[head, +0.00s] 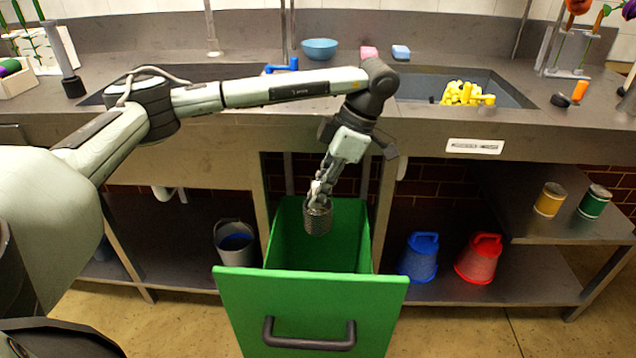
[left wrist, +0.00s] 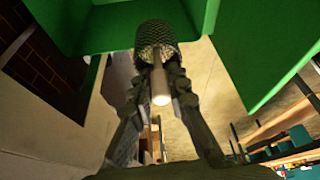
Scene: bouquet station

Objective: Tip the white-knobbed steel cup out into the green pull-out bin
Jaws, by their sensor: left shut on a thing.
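The steel cup (head: 317,217) has a dark meshed wall and hangs under my left gripper (head: 320,188), over the opening of the green pull-out bin (head: 310,300). In the left wrist view the cup (left wrist: 157,32) shows beyond the fingers, with its white knob (left wrist: 160,88) between them. My left gripper (left wrist: 158,90) is shut on the knob. The cup looks about upright, its open end towards the gripper. Something pale and speckled shows inside it. The bin is pulled out, and its green wall (left wrist: 115,27) shows in the left wrist view. My right gripper is not in view.
The counter edge (head: 470,130) runs behind my arm. A sink at the right holds yellow pieces (head: 465,94). Below, a grey bucket (head: 235,242) stands left of the bin; a blue bucket (head: 420,257) and a red bucket (head: 479,258) stand right of it.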

